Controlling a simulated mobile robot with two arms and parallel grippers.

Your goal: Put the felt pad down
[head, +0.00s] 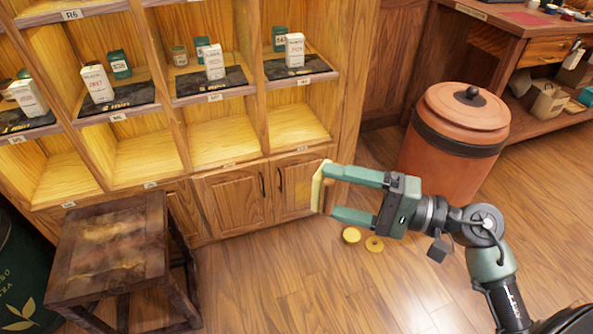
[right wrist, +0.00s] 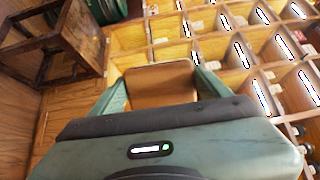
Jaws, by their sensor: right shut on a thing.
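The felt pad (head: 317,188) is a thin, pale yellow slab. My right gripper (head: 331,194) is shut on it and holds it in the air, on edge, in front of the cabinet doors. In the right wrist view the pad (right wrist: 160,82) looks tan brown and spans the room between the two green fingers. My left gripper is not in view.
A dark wooden stool (head: 112,245) stands at the left, its top bare. The shelf unit (head: 228,165) holds boxes, tins and dark mats; its lower compartments are empty. A lidded clay jar (head: 455,150) stands at right.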

